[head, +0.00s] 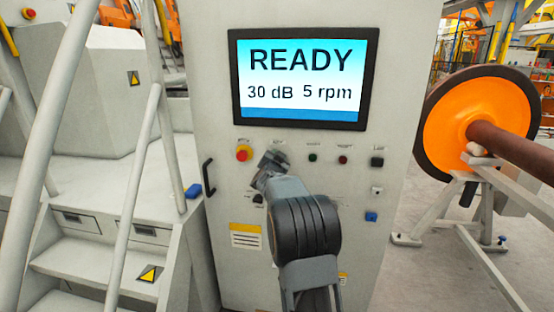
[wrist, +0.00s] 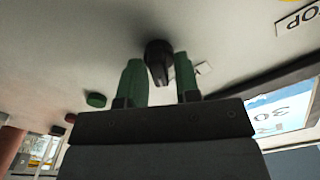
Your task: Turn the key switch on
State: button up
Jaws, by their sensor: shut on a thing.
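The key switch (wrist: 157,49) is a black knob on the pale panel in the wrist view. Its handle sits between the two green fingers of my gripper (wrist: 158,64), which is shut on it. In the head view my gripper (head: 269,164) is at the panel below the screen, under a small label. It and my wrist hide the key switch there. I cannot read the switch's turn position.
The screen (head: 304,78) reads READY, 30 dB, 5 rpm. A red emergency knob (head: 243,153) is just left of my gripper. A green button (head: 312,157) and a red button (head: 343,160) are to its right. Steps with railings (head: 135,200) stand at left, an orange wheel (head: 455,120) at right.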

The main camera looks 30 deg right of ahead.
jog(key=o, duration=0.6)
jog(key=shift+o, duration=0.2)
jog(key=b+v, duration=0.2)
jog(key=v, duration=1.2)
jog(key=shift+w, duration=0.1)
